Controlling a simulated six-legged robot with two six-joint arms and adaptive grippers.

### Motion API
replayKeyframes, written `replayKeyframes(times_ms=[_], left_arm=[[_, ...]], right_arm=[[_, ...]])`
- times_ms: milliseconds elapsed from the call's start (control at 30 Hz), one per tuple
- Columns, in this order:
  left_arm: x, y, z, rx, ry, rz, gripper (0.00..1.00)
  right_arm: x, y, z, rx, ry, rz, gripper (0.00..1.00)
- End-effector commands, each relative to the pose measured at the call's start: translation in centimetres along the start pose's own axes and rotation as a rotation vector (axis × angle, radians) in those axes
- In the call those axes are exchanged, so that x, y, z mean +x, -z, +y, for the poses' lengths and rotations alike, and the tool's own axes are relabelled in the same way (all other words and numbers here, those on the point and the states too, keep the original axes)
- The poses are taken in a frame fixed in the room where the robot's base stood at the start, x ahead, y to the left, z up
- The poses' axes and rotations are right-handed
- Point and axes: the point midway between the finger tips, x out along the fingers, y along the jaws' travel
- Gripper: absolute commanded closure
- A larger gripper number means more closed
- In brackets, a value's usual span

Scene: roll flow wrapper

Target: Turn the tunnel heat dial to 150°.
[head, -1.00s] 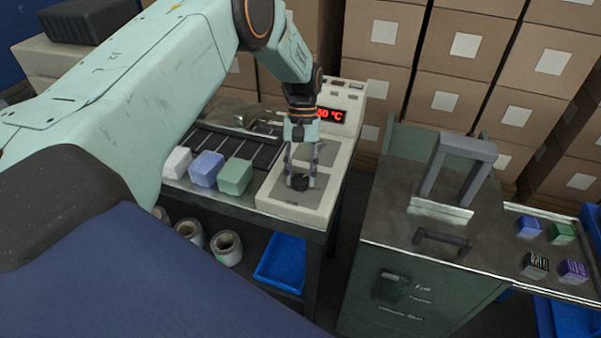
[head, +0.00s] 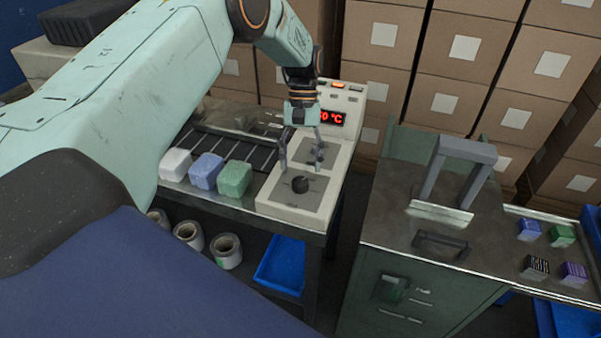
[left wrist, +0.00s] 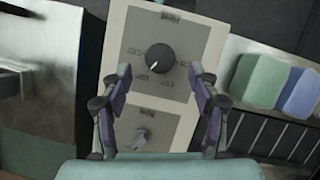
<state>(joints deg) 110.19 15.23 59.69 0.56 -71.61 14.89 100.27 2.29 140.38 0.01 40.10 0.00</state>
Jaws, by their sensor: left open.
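The black round dial (head: 300,184) sits on the near plate of the cream control box. In the left wrist view the dial (left wrist: 160,57) has printed marks around it, and its white pointer line aims down and left. The marks are too small and turned to read surely. My left gripper (head: 301,166) is open and empty, with its fingers apart and clear of the dial, on the far side of it in the head view. In the left wrist view its fingertips (left wrist: 161,78) stand either side below the dial. The red display (head: 330,118) shows a partly hidden number ending in 0 °C.
A second, grey knob (left wrist: 142,135) is on the neighbouring plate, below my fingers. White, blue and green blocks (head: 206,171) sit left of the box. A steel-topped cabinet with a grey handle frame (head: 464,148) stands to the right.

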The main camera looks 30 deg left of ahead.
Motion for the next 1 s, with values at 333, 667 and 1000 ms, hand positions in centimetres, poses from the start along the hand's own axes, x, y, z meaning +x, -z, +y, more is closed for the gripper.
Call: replayKeyframes(times_ms=[333,667,1000], left_arm=[[-6.5,0.1,0.0,0.000,-0.001,0.002,0.39],[-7.9,0.0,0.0,0.000,0.000,-0.001,0.39],[-7.9,0.0,0.0,0.000,0.000,-0.001,0.39]], right_arm=[[0.0,0.0,0.0,0.000,0.000,0.000,0.45],[0.0,0.0,0.0,0.000,0.000,0.000,0.45],[0.0,0.0,0.0,0.000,0.000,0.000,0.45]])
